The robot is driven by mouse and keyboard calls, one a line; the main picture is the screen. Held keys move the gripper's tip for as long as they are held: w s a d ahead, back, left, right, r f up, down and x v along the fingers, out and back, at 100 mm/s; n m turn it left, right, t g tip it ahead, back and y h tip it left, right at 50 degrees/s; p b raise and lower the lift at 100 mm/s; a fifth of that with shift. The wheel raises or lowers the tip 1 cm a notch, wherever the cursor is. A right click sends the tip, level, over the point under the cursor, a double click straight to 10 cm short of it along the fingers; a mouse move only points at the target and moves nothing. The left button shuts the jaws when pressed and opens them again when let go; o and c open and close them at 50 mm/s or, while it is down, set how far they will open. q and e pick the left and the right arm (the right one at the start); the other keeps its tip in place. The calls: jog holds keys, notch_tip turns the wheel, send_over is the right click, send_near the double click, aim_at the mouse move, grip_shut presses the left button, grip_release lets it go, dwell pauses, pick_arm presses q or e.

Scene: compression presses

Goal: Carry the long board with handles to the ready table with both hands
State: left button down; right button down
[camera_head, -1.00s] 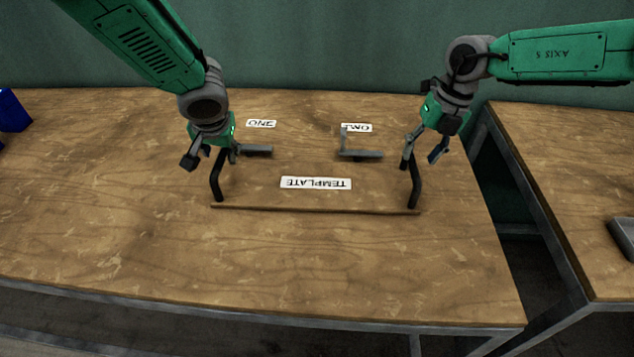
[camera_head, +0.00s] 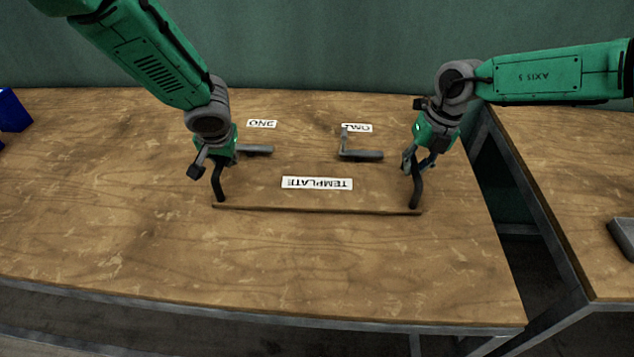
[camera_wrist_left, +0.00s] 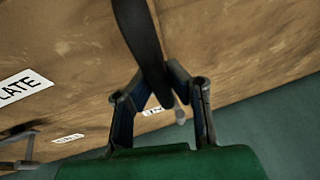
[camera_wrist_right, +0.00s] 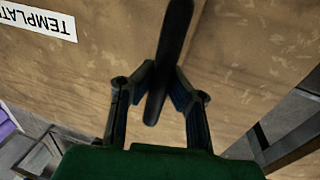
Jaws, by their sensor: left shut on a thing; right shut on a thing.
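The long board (camera_head: 260,198) is a thin wooden panel labelled TEMPLATE, lying on the wooden table in the head view. It has a black handle at each end. My left gripper (camera_head: 217,165) is shut on the left handle (camera_head: 218,188); the left wrist view shows the black bar (camera_wrist_left: 140,35) between its fingers. My right gripper (camera_head: 418,162) is shut on the right handle (camera_head: 416,190); its black bar (camera_wrist_right: 172,50) is between the fingers in the right wrist view. Which table is the ready table cannot be told.
Two grey L-shaped pieces (camera_head: 360,155) (camera_head: 257,150) sit by labels at the board's far side. A second table (camera_head: 570,170) stands right across a gap, with a grey tray (camera_head: 624,235) at its edge. A blue object (camera_head: 12,110) is at far left. The front table area is clear.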

jog(key=shift+r, duration=0.15)
